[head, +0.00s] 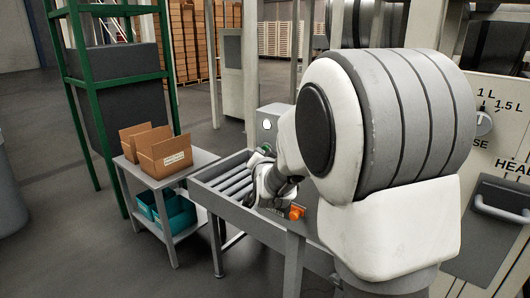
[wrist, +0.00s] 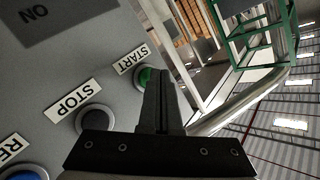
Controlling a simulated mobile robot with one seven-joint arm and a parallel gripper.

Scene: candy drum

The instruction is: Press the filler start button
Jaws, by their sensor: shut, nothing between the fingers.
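The green start button (wrist: 146,76) sits beside the START label (wrist: 132,60) on a grey panel (wrist: 75,62) in the wrist view. My gripper (wrist: 164,72) is shut and empty. Its fingers overlap the right part of the green button in the picture; I cannot tell whether they touch it. A dark button (wrist: 95,118) by the STOP label (wrist: 73,100) lies to the left of the fingers. In the head view my gripper (head: 264,149) is by a grey control box (head: 270,112) above the conveyor, partly hidden by my arm.
A blue-ringed button (wrist: 25,172) is at the panel's lower left. The roller conveyor (head: 232,183) runs below my gripper, with an orange part (head: 296,212) on its near side. A side table (head: 190,170) with open cartons (head: 165,155) stands left.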

